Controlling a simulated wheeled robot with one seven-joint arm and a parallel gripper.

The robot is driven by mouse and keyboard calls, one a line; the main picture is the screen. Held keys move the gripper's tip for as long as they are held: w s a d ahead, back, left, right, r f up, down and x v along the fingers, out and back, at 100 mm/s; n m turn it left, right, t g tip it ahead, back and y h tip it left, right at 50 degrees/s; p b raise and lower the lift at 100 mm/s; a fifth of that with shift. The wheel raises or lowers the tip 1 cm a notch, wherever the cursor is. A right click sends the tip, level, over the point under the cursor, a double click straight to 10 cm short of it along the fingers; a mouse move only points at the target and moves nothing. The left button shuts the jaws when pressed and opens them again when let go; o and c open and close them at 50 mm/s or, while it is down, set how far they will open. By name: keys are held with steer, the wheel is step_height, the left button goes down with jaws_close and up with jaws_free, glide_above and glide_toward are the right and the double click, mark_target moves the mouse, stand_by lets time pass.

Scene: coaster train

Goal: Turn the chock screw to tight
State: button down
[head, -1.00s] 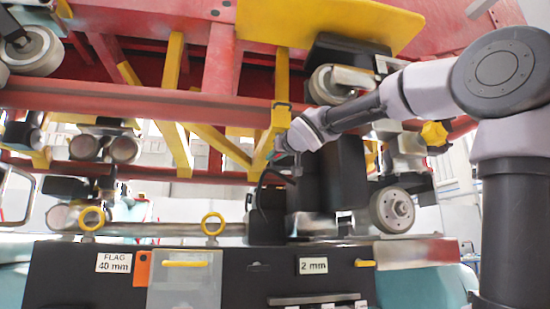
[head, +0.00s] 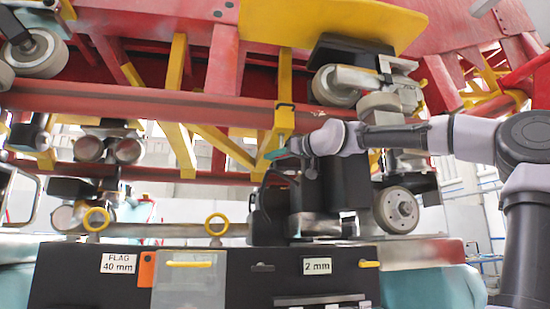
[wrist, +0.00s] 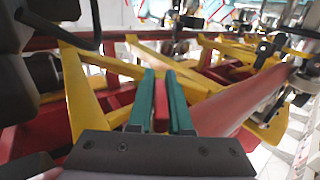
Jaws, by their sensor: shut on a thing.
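My gripper (head: 274,154) reaches left, in front of the yellow bracket under the red beam. In the wrist view its two teal fingers (wrist: 161,78) are close together, with a narrow red piece (wrist: 161,108) between them. The fingers are shut on this red piece; what it belongs to is unclear. I cannot make out the chock screw or its tight mark in either view. A yellow knob seen earlier at the right wheel assembly is not visible now; my forearm crosses that place.
A yellow bracket (head: 283,120) hangs from the red beam (head: 150,103) near my gripper. Black blocks (head: 350,172) stand below my wrist. A wheel (head: 397,209) is at right. The dark bench front carries "FLAG 40 mm" (head: 118,263) and "2 mm" (head: 316,265) labels.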

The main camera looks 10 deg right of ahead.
steer(key=shift+s+a+n+g+y, duration=0.2)
steer(key=shift+s+n+g+y, duration=0.2)
steer(key=shift+n+g+y, duration=1.3)
steer(key=shift+s+a+n+g+y, duration=0.2)
steer(key=shift+s+n+g+y, duration=0.4)
steer(key=shift+n+g, duration=1.95)
steer(key=shift+s+a+n+g+y, duration=0.2)
steer(key=shift+n+g+y, duration=1.1)
steer(key=shift+g, duration=1.75)
steer(key=shift+r, duration=0.1)
steer(key=c, duration=0.9)
jaws_free()
steer(key=shift+d, duration=0.1)
steer(key=d, duration=0.7)
steer(key=shift+d, duration=0.2)
